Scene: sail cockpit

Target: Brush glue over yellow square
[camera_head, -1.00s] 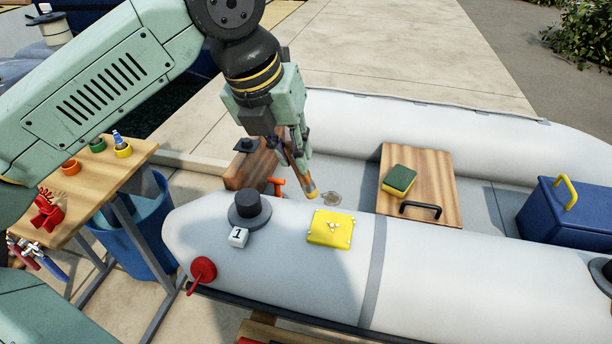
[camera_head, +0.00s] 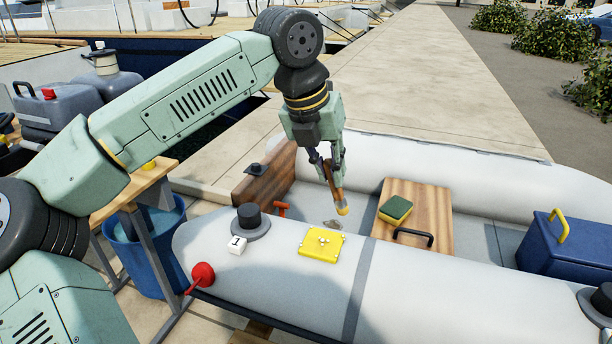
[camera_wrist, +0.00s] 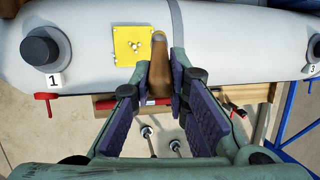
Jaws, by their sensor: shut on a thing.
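The yellow square (camera_head: 321,244) lies on the near grey tube of the inflatable boat, with small pale dots at its middle and edges. It also shows in the wrist view (camera_wrist: 133,45). My gripper (camera_head: 334,178) is shut on a wooden-handled brush (camera_head: 338,200) with a yellowish tip pointing down. The brush tip is in the air above the boat, up and right of the square in the head view. In the wrist view the brush (camera_wrist: 159,68) sits between the fingers, its end beside the square's right edge. I cannot tell if there is glue on it.
A wooden board (camera_head: 420,205) carries a green-yellow sponge (camera_head: 395,209). A blue box (camera_head: 567,240) stands at right. A blue bin (camera_head: 150,245) is at left.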

